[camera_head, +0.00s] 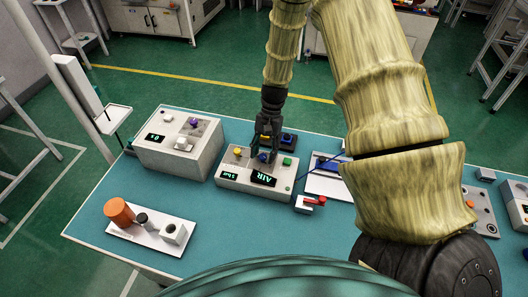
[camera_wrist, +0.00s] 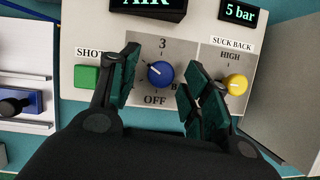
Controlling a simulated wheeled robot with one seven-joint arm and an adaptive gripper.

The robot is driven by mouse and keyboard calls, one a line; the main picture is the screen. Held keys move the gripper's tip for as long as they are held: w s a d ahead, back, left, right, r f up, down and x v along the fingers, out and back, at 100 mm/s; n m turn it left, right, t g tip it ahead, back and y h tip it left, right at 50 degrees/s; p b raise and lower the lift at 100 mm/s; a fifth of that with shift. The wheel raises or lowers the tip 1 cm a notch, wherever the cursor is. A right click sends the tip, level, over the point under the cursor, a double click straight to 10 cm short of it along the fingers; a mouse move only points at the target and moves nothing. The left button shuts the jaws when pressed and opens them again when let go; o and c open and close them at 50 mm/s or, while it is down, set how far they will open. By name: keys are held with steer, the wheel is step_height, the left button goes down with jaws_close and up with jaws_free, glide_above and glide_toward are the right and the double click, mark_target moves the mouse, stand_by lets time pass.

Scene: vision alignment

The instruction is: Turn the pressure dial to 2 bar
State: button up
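A blue dial (camera_wrist: 161,74) sits on a grey plate of the dispenser box, with "3" above it and "OFF" below. A small white mark shows on its face; its exact setting is hard to read. A display (camera_wrist: 240,12) reads "5 bar". My gripper (camera_wrist: 160,86) is open, with a finger on each side of the blue dial and gaps visible between. The fingers hide the side markings. In the head view my gripper (camera_head: 266,143) points down over the dispenser box (camera_head: 228,171), covering part of its top.
A yellow "SUCK BACK" knob (camera_wrist: 236,85) lies just right of the right finger. A green "SHOT" button (camera_wrist: 87,77) is left of the left finger. Another box (camera_head: 155,150) stands left, and a tray with an orange cylinder (camera_head: 119,211) lies in front.

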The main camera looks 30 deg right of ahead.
steer(key=shift+r, duration=0.15)
steer(key=v, duration=1.1)
steer(key=shift+d+r, duration=0.15)
steer(key=shift+r, duration=0.25)
steer(key=shift+f, duration=0.1)
